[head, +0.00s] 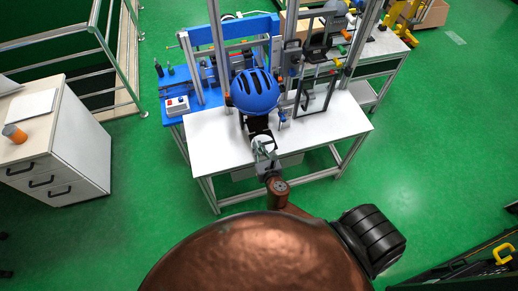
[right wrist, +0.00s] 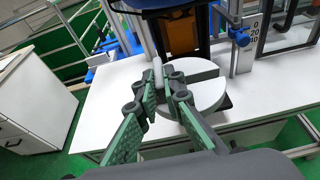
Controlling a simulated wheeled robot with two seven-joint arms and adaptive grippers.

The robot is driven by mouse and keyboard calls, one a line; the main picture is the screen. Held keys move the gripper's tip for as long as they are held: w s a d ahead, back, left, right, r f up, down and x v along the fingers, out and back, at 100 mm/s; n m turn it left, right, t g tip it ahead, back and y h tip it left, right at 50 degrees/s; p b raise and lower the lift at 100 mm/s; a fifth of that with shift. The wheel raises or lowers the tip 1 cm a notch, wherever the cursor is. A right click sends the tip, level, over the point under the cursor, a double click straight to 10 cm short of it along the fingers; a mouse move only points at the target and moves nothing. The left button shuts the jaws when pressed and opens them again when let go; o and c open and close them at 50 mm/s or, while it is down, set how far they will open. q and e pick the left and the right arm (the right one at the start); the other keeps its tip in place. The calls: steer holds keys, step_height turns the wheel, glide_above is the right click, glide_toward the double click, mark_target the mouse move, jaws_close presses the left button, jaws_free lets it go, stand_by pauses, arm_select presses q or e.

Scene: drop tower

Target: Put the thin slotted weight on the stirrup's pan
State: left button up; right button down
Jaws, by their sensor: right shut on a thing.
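A pale grey slotted disc, the slotted weight (right wrist: 195,92), lies flat in front of my right gripper (right wrist: 160,88), its slot showing as a dark line toward the right. The green-padded fingers are shut on a pale upright piece at the disc's near left edge. In the head view the weight (head: 262,146) shows small at my right gripper (head: 264,158), near the front of the white table. A dark edge shows under the disc; I cannot tell whether it is the stirrup's pan or whether the disc touches it. My left gripper is not in view.
A blue helmet (head: 255,91) sits in the tower frame above and behind the weight. A post with a number scale (right wrist: 246,45) and blue knob stands to the right. A drawer cabinet (head: 60,150) stands far left.

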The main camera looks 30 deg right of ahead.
mark_target(258, 138)
steer(key=w+d, duration=0.1)
steer(key=w+d+f, duration=0.1)
steer(key=w, duration=0.1)
steer(key=w+d+f, duration=0.1)
steer(key=w, duration=0.1)
steer(key=shift+f+b, duration=0.1)
steer(key=shift+b, duration=0.2)
steer(key=w+f, duration=0.1)
steer(key=w+d+f+b, duration=0.1)
steer(key=f, duration=0.1)
steer(key=w+d+f+b, duration=0.1)
steer(key=f, duration=0.1)
steer(key=shift+w, duration=0.1)
steer(key=shift+w+d+f+b, duration=0.15)
steer(key=shift+f+b, duration=0.45)
steer(key=shift+f, duration=0.4)
steer(key=shift+w+d+f+b, duration=0.15)
steer(key=shift+f+b, duration=0.45)
steer(key=shift+f, duration=0.35)
steer(key=shift+a+f, duration=0.1)
steer(key=c, duration=2.5)
jaws_free()
steer(key=shift+s+f, duration=0.1)
steer(key=shift+f, duration=0.1)
steer(key=o, duration=0.5)
steer(key=shift+c, duration=0.2)
steer(key=shift+r, duration=0.1)
